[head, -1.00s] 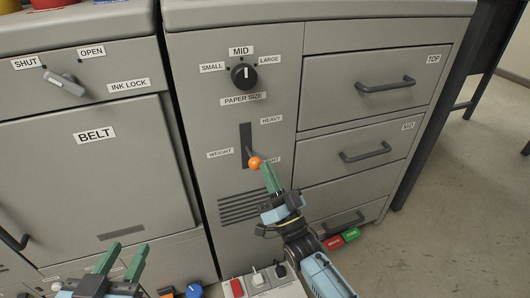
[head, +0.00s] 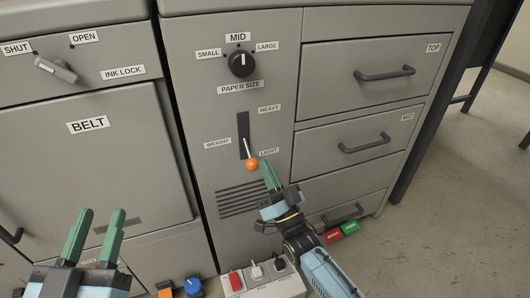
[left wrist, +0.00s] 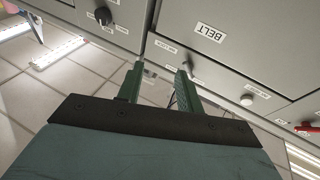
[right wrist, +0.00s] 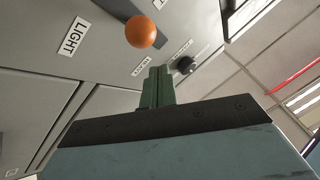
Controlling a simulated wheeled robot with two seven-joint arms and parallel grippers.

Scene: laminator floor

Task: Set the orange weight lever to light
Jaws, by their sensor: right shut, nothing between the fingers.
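The orange ball knob (head: 251,164) of the weight lever sits at the lower end of its slot (head: 243,126), beside the LIGHT label (head: 269,152). The lever stem points down towards the viewer. My right gripper (head: 268,172) is shut and empty, its green fingertips just right of the knob. The right wrist view shows the orange knob (right wrist: 140,31) beyond and above the closed fingers (right wrist: 158,84), with a LIGHT label (right wrist: 74,37) left of it; whether they touch cannot be told. My left gripper (head: 95,235) is open and empty in front of the BELT panel, low left.
The paper size dial (head: 241,63) is above the slot. Drawers with grey handles (head: 364,143) stand to the right. The ink lock lever (head: 56,68) is upper left.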

